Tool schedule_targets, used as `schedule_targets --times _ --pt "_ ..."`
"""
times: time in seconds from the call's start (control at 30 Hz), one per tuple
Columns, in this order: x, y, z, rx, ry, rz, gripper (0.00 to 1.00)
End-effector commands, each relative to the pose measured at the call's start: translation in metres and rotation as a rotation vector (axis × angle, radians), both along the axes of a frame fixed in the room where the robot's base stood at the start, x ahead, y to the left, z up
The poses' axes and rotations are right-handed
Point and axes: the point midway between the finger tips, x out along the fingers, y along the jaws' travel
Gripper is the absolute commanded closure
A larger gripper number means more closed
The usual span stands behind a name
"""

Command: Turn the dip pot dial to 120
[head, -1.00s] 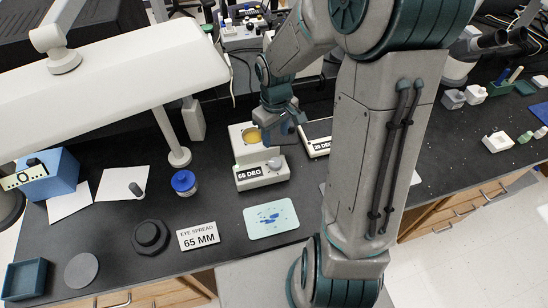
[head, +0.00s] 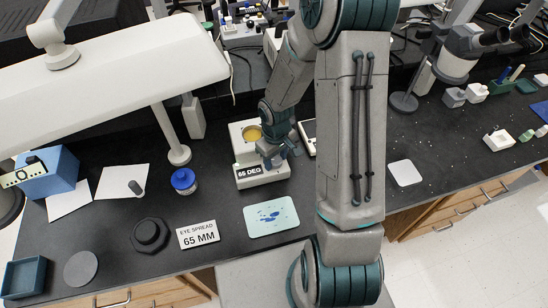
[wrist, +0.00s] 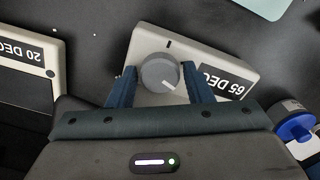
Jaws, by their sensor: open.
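The dip pot is a pale box (head: 243,158) with a round yellow well (head: 253,132) on top and a "65 DEG" label on its front. Its grey round dial (wrist: 159,72) sits beside the label in the wrist view. A white pointer line on the dial points to the lower right of that picture, and a dark tick is on the box above the dial. My gripper (wrist: 159,76) is open, with one blue finger on each side of the dial. I cannot tell whether the fingers touch it. In the head view my gripper (head: 277,153) hides the dial.
A second pale box (wrist: 25,60) labelled "20 DEG" stands close beside the pot. A blue-lidded jar (head: 184,181) is to its left. A light tray with blue marks (head: 271,216) and an "EYE SPREAD 65 MM" card (head: 198,235) lie in front. A white lamp (head: 120,80) overhangs the left.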

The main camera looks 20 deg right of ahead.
Motion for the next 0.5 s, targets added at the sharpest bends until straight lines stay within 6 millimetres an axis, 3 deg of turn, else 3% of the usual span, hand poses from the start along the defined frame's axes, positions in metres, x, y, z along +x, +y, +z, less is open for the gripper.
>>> schedule_targets --times 0.13,0.23,0.5 --pt "0.0000 0.0000 0.0002 0.000 0.000 0.000 0.57" --pt "0.0000 0.0001 0.0002 0.000 0.000 0.000 0.85" --pt "0.0005 0.0000 -0.0028 -0.001 -0.002 -0.074 0.86"
